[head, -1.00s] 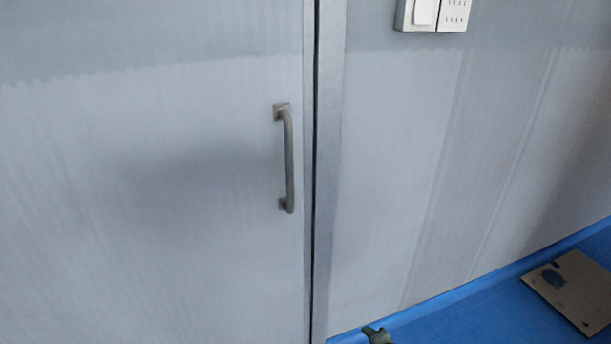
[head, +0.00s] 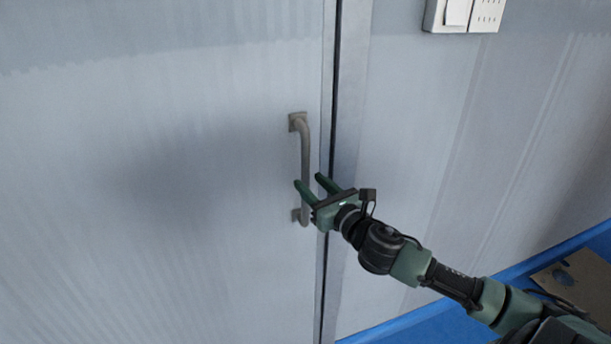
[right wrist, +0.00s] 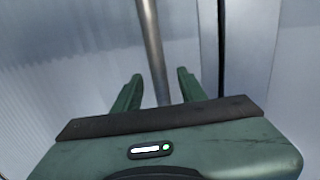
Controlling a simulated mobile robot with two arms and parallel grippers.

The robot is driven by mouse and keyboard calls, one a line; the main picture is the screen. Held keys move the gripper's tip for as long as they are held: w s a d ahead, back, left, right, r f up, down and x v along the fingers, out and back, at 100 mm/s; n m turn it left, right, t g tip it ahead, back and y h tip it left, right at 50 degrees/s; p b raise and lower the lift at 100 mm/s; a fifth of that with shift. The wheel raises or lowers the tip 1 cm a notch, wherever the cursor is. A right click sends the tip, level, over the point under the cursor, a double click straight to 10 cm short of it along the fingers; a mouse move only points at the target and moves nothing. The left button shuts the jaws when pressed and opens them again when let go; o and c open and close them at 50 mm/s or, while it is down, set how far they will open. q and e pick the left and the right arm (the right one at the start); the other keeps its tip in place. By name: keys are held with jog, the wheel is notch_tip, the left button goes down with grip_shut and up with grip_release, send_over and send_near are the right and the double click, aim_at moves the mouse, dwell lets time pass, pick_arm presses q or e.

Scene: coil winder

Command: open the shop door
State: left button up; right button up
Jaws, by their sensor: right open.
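The shop door (head: 180,200) is a pale grey panel that fills the left of the head view. It looks shut, with a dark narrow gap along its right edge. Its handle (head: 305,150) is an upright metal bar near that edge. My right gripper (head: 309,181) is open at the lower half of the handle. In the right wrist view the handle bar (right wrist: 152,50) runs down between the two green fingers (right wrist: 157,77), with room on both sides. Whether the fingertips reach past the bar is hard to tell. My left gripper is not in view.
A white switch and socket plate (head: 462,14) is on the wall right of the door. The floor (head: 385,331) is blue. A flat brown board (head: 580,277) lies on it at the right, partly behind my right arm.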

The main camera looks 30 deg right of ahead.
aim_at(308, 181)
jog(key=shift+w, duration=1.5)
jog(key=shift+c, duration=0.2)
grip_shut()
jog(key=shift+p, duration=0.3)
